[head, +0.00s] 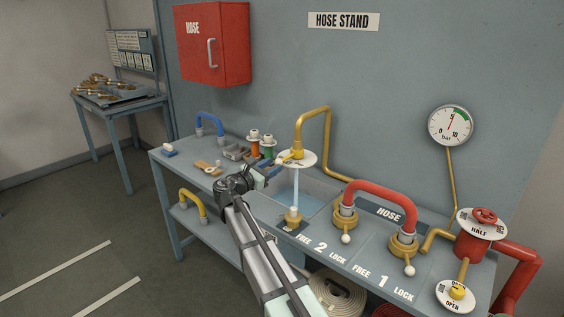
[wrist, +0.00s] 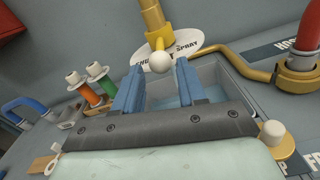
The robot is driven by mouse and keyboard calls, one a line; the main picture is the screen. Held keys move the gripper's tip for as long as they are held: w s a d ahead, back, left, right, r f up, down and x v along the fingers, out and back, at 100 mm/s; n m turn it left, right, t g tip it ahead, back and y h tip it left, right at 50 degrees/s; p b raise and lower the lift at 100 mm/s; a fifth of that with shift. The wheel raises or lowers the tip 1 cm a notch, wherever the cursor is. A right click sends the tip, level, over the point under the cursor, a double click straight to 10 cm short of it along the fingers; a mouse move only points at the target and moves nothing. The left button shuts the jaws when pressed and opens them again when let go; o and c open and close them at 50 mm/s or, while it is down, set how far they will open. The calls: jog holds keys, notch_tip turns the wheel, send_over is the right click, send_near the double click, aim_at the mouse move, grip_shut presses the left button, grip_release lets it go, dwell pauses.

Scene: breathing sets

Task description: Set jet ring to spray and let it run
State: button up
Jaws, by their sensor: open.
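The jet ring (head: 299,150) is a yellow collar on the yellow pipe, above a white label plate (head: 307,160). In the wrist view the plate (wrist: 187,47) reads "SPRAY" at right; its middle word is partly hidden behind the ring's white ball knob (wrist: 161,62). My gripper (head: 273,172) is open and empty, left of the nozzle. In the wrist view, its blue fingers (wrist: 158,85) stand apart on either side below the knob; contact cannot be told.
A basin (head: 322,190) lies below the nozzle. A red hose bend (head: 382,190) joins two brass couplings at right, near a red valve wheel (head: 484,215) reading "HALF" and a pressure gauge (head: 451,126). Green and orange spools (head: 267,147) stand close behind my gripper.

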aim_at(285, 159)
jog(key=shift+x, duration=3.15)
grip_shut()
